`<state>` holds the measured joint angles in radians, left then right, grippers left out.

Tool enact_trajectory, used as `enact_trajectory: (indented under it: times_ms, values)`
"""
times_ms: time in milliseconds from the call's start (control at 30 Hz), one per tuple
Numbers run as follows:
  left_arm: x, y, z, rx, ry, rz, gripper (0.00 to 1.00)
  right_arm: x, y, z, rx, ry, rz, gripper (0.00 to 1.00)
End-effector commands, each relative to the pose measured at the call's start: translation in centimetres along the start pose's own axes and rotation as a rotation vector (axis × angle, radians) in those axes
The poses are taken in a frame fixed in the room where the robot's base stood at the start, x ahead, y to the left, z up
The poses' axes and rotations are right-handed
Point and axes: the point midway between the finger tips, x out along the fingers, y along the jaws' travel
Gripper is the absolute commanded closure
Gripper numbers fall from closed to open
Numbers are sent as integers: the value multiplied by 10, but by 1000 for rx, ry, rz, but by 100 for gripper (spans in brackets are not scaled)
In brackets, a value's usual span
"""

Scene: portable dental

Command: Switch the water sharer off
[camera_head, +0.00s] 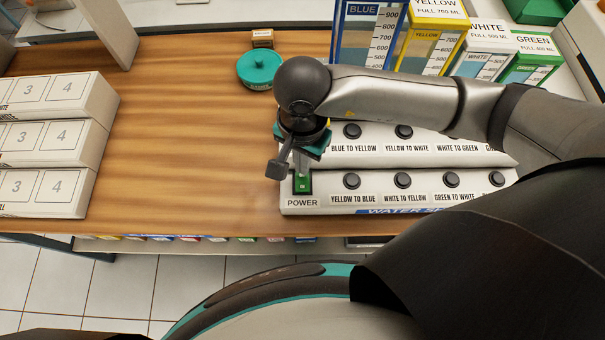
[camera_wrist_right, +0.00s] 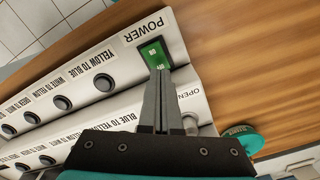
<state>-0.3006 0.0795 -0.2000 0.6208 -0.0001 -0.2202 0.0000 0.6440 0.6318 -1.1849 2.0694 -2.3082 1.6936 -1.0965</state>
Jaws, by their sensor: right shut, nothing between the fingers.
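The water sharer (camera_head: 330,205) is a white two-row panel with black round buttons at the front of the wooden table; it also shows in the right wrist view (camera_wrist_right: 128,62). Its power switch (camera_head: 303,186) is a lit green rocker in a dark frame at the left end, above the word POWER. The switch shows in the right wrist view too (camera_wrist_right: 152,52). My right gripper (camera_head: 302,170) is shut and empty, pointing down at the switch. In the right wrist view its fingertips (camera_wrist_right: 159,72) overlap the switch's lower edge; I cannot tell whether they touch it. My left gripper is not in view.
Blue, yellow, white and green labelled containers (camera_head: 433,38) stand behind the sharer. A round teal-lidded container (camera_head: 259,68) and a small box (camera_head: 262,39) sit behind it to the left. White numbered boxes (camera_head: 50,145) stand at the left. The middle of the table (camera_head: 180,130) is clear.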

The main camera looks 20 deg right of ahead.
Motion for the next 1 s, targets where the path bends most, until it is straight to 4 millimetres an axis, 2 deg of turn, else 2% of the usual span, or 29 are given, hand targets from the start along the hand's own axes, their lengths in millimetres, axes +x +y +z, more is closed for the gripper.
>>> enact_trajectory:
  times_ms: [33,533,1000]
  values:
    - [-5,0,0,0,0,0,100,-7,0,0,0,1,0,100]
    - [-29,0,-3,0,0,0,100,-46,0,-1,0,2,-1,100]
    - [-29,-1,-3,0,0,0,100,-47,0,0,0,1,0,100]
